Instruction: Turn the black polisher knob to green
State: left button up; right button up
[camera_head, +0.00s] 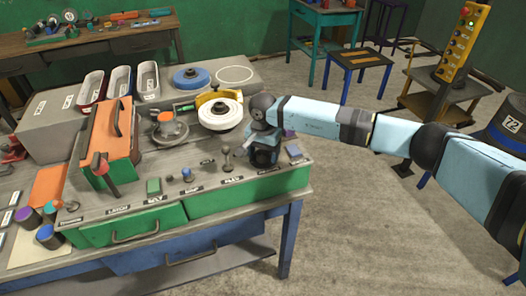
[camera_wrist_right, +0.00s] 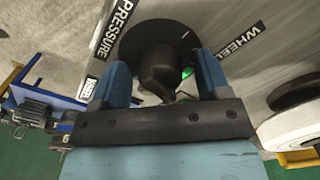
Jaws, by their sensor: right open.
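In the right wrist view a black knob (camera_wrist_right: 158,50) with a wide round base sits on the grey panel between the PRESSURE and WHEEL labels. My right gripper (camera_wrist_right: 163,75) is open, with its blue fingers on either side of the knob; I cannot tell whether they touch it. A small green light (camera_wrist_right: 187,73) shows beside the knob, partly hidden. In the head view my right gripper (camera_head: 264,153) is at the right end of the bench top and hides the knob. My left gripper is not in view.
A white polishing wheel (camera_head: 220,112) with a yellow guard stands just left of my right gripper. An orange box (camera_head: 107,140) and small labelled controls stand further left on the bench (camera_head: 250,198). The floor right of the bench is clear near it.

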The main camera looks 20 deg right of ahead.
jog(key=shift+c, duration=0.3)
jog(key=c, duration=0.9)
